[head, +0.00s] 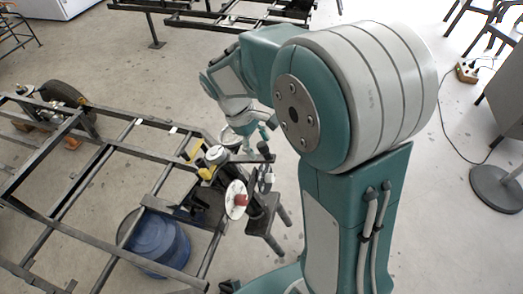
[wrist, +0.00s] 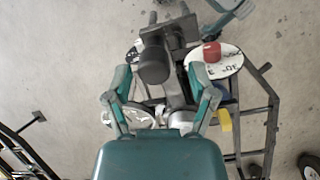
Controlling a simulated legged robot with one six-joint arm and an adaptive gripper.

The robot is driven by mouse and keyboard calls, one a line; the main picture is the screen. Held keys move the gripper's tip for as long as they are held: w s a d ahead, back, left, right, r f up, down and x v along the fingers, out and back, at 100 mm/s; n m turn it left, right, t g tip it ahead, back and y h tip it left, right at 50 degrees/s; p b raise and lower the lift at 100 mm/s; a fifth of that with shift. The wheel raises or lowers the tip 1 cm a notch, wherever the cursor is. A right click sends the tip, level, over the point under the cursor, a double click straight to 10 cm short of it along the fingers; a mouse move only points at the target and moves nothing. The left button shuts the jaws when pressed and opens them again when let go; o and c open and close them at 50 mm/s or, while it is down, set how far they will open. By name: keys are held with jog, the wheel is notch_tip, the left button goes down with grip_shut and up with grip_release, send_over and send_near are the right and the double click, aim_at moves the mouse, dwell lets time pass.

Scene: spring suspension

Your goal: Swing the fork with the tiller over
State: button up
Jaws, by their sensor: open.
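A black cylindrical grip (wrist: 153,65), which looks like the end of the tiller, shows between my fingertips in the wrist view; it also stands up in the head view (head: 264,150). My gripper (wrist: 160,82) is open, with one finger on each side of the grip. Touch with it cannot be made out. In the head view my gripper (head: 258,130) is just above the frame's end corner, partly behind my arm. The dark assembly (head: 210,195) under the grip looks like the fork; its parts are crowded and partly hidden. A white disc (head: 236,200) with a red knob (head: 241,199) sits beside it.
A dark metal frame (head: 103,148) fills the left, with a blue barrel (head: 158,246) beneath and a wheel (head: 66,98) at its far corner. Yellow parts (wrist: 224,121) sit near the gripper. Bare floor (head: 440,200) lies right of my arm.

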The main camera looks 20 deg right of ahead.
aim_at(267, 151)
jog(key=shift+s+d+f, duration=0.25)
jog(key=shift+d+f, duration=0.85)
jog(key=shift+f, duration=0.15)
jog(key=shift+a, duration=0.6)
jog(key=c, duration=0.9)
grip_shut()
jog(key=shift+s+d, duration=0.1)
jog(key=shift+d, duration=0.15)
